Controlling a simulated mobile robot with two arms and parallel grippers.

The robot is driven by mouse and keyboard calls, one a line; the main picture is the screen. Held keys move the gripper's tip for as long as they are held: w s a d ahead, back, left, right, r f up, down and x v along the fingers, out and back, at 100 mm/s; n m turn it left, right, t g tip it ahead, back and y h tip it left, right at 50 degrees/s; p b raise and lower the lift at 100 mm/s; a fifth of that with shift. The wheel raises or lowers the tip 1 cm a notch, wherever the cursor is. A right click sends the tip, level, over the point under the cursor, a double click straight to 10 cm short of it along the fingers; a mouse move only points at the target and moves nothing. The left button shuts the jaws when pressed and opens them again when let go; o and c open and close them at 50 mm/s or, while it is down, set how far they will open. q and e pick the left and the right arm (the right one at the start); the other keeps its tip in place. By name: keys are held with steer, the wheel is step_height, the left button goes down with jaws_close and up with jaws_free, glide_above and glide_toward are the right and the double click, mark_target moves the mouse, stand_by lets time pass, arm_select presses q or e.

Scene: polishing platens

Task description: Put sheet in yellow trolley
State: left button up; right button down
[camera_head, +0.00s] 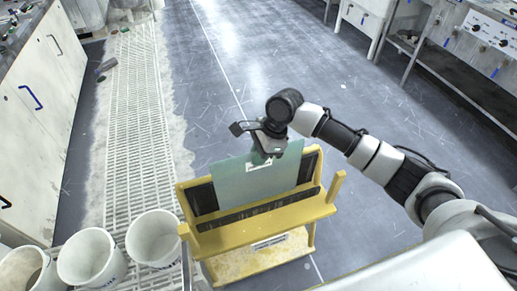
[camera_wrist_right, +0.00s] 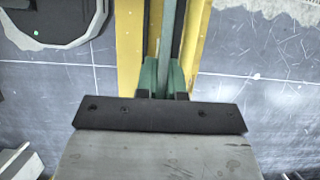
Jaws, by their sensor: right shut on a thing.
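The pale green sheet (camera_head: 232,187) stands nearly upright at the yellow trolley (camera_head: 262,231), in front of its dark back panel. The sheet's lower edge meets the trolley's black slotted strip; I cannot tell whether it rests in a slot. My right gripper (camera_head: 268,152) is shut on the sheet's top edge. In the right wrist view, the fingers (camera_wrist_right: 164,82) close on the thin sheet edge (camera_wrist_right: 168,38), which runs between the trolley's yellow rails (camera_wrist_right: 130,55). My left gripper is not in view.
Several white buckets (camera_head: 153,238) stand left of the trolley. A floor grating (camera_head: 132,110) runs along white cabinets (camera_head: 45,90) at the left. Benches with blue-handled fittings (camera_head: 470,50) stand at the upper right. The grey floor (camera_head: 225,80) behind the trolley is clear.

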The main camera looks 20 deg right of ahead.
steer(key=shift+w+f, duration=0.1)
steer(key=shift+f, duration=1.4)
steer(key=c, duration=1.2)
jaws_free()
steer(key=shift+f, duration=0.15)
steer(key=shift+c, duration=0.2)
steer(key=p+v, duration=0.1)
steer(key=v, duration=1.1)
